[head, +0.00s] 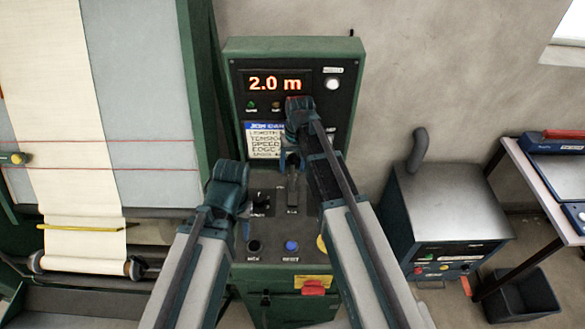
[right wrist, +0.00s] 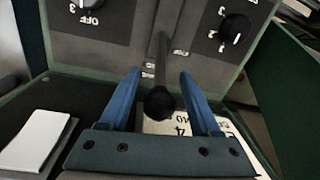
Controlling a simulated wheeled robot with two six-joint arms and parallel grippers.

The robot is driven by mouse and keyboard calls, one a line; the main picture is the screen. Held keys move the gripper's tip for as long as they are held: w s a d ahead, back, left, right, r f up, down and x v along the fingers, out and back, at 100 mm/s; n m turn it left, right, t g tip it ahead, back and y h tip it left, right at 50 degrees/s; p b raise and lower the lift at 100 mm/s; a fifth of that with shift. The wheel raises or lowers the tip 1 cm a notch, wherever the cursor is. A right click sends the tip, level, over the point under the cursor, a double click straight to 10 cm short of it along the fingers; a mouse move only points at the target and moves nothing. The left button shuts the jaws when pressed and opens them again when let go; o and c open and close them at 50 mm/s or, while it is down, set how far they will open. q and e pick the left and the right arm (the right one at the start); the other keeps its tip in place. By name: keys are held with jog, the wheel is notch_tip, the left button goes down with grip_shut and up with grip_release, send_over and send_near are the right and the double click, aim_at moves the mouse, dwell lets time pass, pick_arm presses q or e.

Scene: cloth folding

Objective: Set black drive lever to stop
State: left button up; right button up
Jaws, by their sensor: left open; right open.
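The black drive lever (right wrist: 160,103), a rod with a round knob, stands out from the grey panel in the right wrist view. My right gripper (right wrist: 159,74) is open, with one blue finger on each side of the lever and a gap on both sides. In the head view my right gripper (head: 291,160) is over the upper middle of the control panel, and my right arm hides part of it. My left gripper (head: 232,180) is at the panel's left side; its fingers are hard to make out.
The green control cabinet (head: 300,45) shows 2.0 m on its display (head: 275,83). A black knob (head: 259,203), a blue button (head: 291,246) and a red handle (head: 314,288) are on its front. The cloth machine (head: 150,90) stands left, a grey box (head: 445,210) right.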

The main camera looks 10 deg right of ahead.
grip_shut()
dwell(1.4)
